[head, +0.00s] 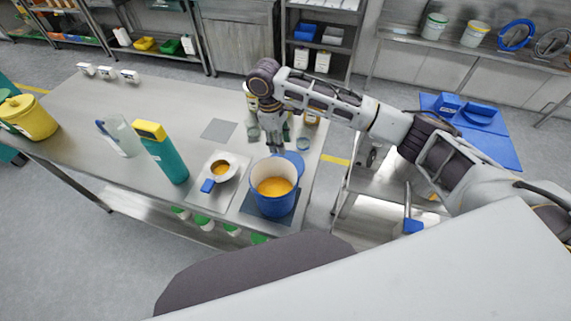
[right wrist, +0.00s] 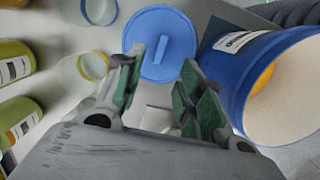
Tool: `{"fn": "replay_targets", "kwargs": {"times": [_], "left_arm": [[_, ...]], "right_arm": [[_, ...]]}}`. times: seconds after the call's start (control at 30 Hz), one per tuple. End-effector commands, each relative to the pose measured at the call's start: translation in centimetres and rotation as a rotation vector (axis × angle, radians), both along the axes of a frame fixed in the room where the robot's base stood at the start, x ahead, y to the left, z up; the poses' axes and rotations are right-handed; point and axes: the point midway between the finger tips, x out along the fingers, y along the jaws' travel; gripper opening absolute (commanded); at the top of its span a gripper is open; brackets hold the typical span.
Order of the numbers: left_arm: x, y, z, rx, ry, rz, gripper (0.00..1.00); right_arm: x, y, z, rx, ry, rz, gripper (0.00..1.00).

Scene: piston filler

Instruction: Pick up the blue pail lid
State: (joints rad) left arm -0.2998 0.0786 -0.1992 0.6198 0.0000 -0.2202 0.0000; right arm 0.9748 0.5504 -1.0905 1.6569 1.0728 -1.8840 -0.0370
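The blue pail lid (right wrist: 176,28) is a round disc with a raised bar handle (right wrist: 160,48), seen in the right wrist view. In the head view part of the lid (head: 295,159) shows just behind the blue pail (head: 270,203), which is open and holds something orange. The pail also shows at the right of the right wrist view (right wrist: 236,68). My right gripper (head: 274,146) points down near the lid. In the right wrist view its fingers (right wrist: 163,58) are apart, with the near end of the handle appearing between the tips. Contact is not visible. My left gripper is not in view.
A small bowl on a scale (head: 220,172) and a teal bottle (head: 165,158) stand left of the pail.

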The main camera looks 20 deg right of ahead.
Motion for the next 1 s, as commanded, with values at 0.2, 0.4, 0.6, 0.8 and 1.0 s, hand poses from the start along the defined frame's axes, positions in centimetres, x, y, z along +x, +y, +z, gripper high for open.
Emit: {"fn": "replay_targets", "kwargs": {"times": [0.2,0.4,0.6,0.8,1.0], "left_arm": [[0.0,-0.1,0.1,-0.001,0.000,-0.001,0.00],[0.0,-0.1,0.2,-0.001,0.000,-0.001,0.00],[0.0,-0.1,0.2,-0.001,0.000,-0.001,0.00],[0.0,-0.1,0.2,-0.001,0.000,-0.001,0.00],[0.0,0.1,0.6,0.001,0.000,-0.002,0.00]], "right_arm": [[-0.2,-0.4,-2.6,-0.001,0.002,-0.001,0.38],[-0.3,-0.5,-3.5,0.000,0.000,-0.002,0.38],[-0.3,-0.5,-3.5,0.000,0.000,-0.001,0.38],[-0.4,-0.6,-3.8,0.000,0.001,-0.001,0.38],[-0.7,-1.0,-5.4,-0.002,0.002,-0.001,0.38]]}}
